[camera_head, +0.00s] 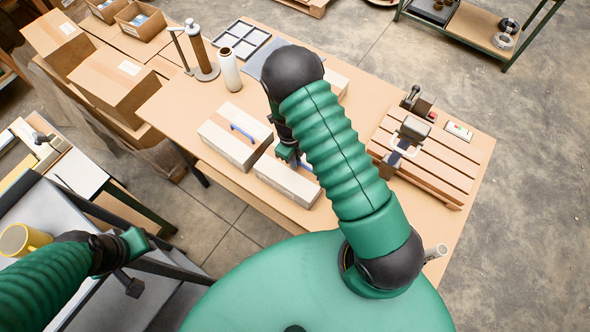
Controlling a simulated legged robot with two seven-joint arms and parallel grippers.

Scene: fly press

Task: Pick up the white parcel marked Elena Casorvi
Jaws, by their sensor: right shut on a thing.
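A white parcel (287,180) lies on the packing table, partly behind my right arm. My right gripper (295,160) is at its top, shut on its blue handle, of which only a bit shows. The fingertips are mostly hidden. A second white parcel (226,146) with a blue handle lies just to the left. A third pale parcel (338,82) shows partly behind my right arm. No name on any parcel is readable. My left gripper (128,282) is low at the left, away from the parcels; its jaw opening is unclear.
Cardboard boxes (112,85) stand at the left. A yellow mug (20,240) is near my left arm.

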